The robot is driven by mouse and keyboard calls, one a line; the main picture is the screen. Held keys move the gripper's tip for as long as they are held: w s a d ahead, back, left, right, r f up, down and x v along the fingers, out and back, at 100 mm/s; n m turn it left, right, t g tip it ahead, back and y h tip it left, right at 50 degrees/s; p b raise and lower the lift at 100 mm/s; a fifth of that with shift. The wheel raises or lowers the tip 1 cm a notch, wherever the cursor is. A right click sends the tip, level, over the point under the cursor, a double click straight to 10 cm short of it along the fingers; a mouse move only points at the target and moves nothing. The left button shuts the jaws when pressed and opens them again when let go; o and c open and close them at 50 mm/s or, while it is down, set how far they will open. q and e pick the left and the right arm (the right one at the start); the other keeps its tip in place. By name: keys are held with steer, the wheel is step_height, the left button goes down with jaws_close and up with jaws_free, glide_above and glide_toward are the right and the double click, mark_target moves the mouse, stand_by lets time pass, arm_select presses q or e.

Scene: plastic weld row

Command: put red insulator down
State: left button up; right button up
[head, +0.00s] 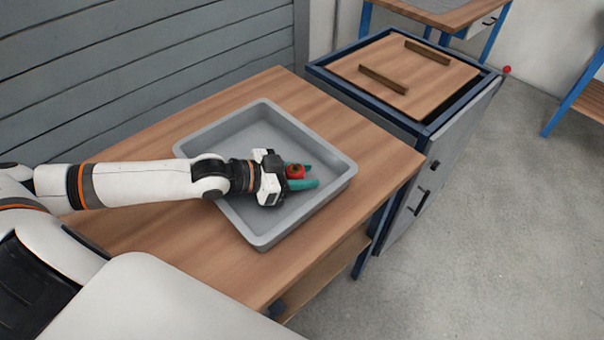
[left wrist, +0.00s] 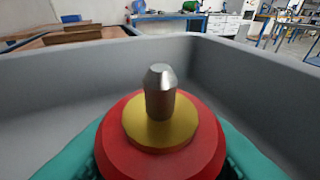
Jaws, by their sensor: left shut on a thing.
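The red insulator (head: 295,171) is between the teal fingers of my left gripper (head: 300,176), which is shut on it. The gripper is over the grey tray (head: 262,241), inside its rim as seen in the head view. In the left wrist view the red insulator (left wrist: 117,150) fills the lower middle, with a yellow disc and a metal pin on top. Teal fingers flank it, and the tray's grey wall (left wrist: 60,85) rises beyond. I cannot tell whether the insulator touches the tray floor. My right gripper is not in view.
The tray stands on a wooden table (head: 366,137). Bare tabletop lies around the tray. A blue-framed cabinet with a wooden top (head: 345,68) and two wooden bars stands beyond the table. Grey floor (head: 480,240) is open at the right.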

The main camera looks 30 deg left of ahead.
arm_select(q)
steer(key=shift+s+d+f, duration=0.1)
steer(key=shift+s+f, duration=0.2)
steer(key=shift+f, duration=0.35)
steer(key=o, duration=1)
steer(key=shift+f, duration=0.15)
steer(key=shift+o, duration=0.2)
steer(key=shift+w+r, duration=0.1)
steer(key=shift+r, duration=0.4)
steer(key=shift+a+r, duration=0.1)
steer(key=shift+a, duration=0.2)
steer(key=p+v, duration=0.1)
steer(key=v, duration=0.1)
steer(key=p+v, duration=0.1)
steer(key=v, duration=0.1)
steer(key=shift+r, duration=0.4)
steer(key=shift+p+v, duration=0.4)
steer(key=shift+v, duration=0.4)
steer(key=p+v, duration=0.4)
steer(key=p, duration=0.1)
steer(key=shift+r, duration=0.35)
steer(key=shift+s+a+r+p, duration=0.1)
steer(key=shift+s+a+p, duration=0.45)
steer(key=shift+s+p, duration=0.2)
